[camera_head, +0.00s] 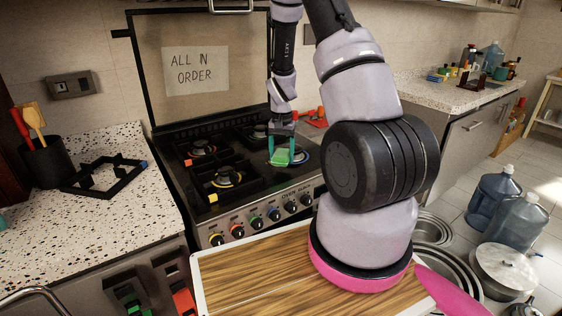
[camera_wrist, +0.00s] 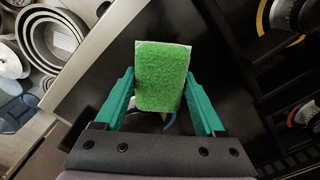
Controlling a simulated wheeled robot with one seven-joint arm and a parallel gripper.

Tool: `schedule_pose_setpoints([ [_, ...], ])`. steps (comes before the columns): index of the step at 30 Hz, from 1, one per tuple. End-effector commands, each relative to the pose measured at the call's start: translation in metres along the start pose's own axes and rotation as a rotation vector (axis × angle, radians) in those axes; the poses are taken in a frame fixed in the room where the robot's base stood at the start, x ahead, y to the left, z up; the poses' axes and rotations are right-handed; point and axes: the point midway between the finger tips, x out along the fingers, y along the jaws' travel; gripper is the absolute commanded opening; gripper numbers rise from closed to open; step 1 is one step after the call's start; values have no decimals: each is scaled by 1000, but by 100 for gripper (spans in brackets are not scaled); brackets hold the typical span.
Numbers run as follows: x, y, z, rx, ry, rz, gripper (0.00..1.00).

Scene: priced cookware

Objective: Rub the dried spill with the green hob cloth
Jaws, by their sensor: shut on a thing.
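My gripper (camera_head: 284,148) is over the front right part of the black hob (camera_head: 262,186). Its teal fingers are shut on the green hob cloth (camera_head: 280,157), a small block-like pad. In the wrist view the cloth (camera_wrist: 162,72) sits between the fingertips, with its rough green face toward the camera. Dark hob surface (camera_wrist: 232,55) lies beyond it. Whether the cloth touches the hob I cannot tell. A burner with a blue ring (camera_head: 301,156) is just right of the gripper, partly behind the cloth in the wrist view. I cannot make out the dried spill; the cloth or arm may hide it.
Burners with black grates (camera_head: 224,180) stand on the hob's left side. A loose grate (camera_head: 105,176) and a utensil pot (camera_head: 46,160) are on the left counter (camera_head: 120,215). Several steel pots (camera_head: 503,268) and water bottles (camera_head: 519,220) stand on the floor at right.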

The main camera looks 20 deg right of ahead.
Motion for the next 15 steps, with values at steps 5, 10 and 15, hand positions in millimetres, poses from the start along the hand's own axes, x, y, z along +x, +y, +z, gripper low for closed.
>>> schedule_pose_setpoints([
  [5, -17, 1, -2, 1, 2, -2, 11],
  [10, -33, 2, -4, 2, 2, -2, 11],
  [15, -44, 4, -4, 4, 1, -1, 11],
])
